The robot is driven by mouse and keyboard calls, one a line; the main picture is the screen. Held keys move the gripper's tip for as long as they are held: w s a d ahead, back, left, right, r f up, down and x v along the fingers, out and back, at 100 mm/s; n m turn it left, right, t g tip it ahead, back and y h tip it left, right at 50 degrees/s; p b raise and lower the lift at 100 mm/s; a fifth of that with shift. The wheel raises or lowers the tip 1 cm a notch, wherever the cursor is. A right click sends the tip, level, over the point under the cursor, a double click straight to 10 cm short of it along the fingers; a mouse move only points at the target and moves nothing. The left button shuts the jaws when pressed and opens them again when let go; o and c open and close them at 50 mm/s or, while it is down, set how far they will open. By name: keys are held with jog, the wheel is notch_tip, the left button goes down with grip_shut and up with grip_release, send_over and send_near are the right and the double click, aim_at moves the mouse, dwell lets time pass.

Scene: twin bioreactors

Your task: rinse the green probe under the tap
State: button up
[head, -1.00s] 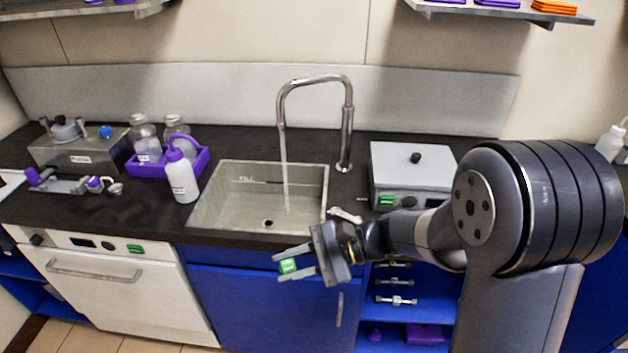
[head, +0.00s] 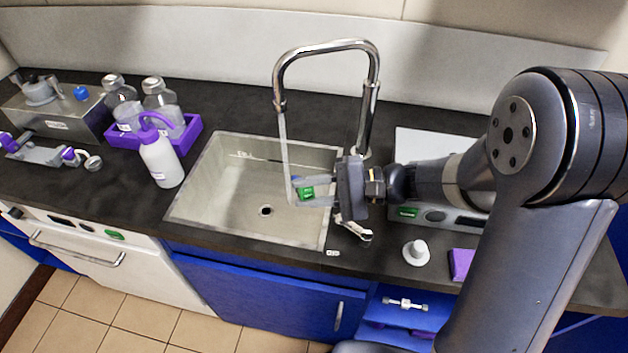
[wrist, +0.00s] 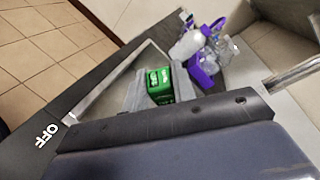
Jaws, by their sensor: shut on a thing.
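My gripper (head: 312,190) is shut on the green probe (head: 307,193) and holds it over the right part of the sink (head: 215,190). Only the green block-like end of the probe shows; in the wrist view the green probe (wrist: 160,85) sits between the grey fingers. The tap (head: 327,46) arches over the sink. A pale stream of water (head: 286,150) falls from its spout, close to the fingertips. I cannot tell whether the water touches the probe.
A white wash bottle (head: 160,160) and a purple tray (head: 190,133) with bottles stand left of the sink. A grey-white device (head: 420,148) is behind my arm on the right. A white stopper-like piece (head: 416,252) and a purple block (head: 461,264) lie on the front right counter.

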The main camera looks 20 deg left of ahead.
jog(key=w+a+p, duration=0.1)
jog(key=w+a, duration=0.6)
jog(key=w, duration=0.2)
dwell(0.4)
dwell(2.7)
jog(key=s+d, duration=0.1)
jog(key=s, duration=0.1)
jog(key=s+d+r, duration=0.1)
jog(key=s+d, duration=0.1)
jog(key=s+d+r, duration=0.1)
jog(key=s+d, duration=0.1)
jog(key=shift+s+b, duration=0.15)
jog(key=shift+b, duration=0.15)
jog(key=shift+s+a, duration=0.1)
dwell(0.9)
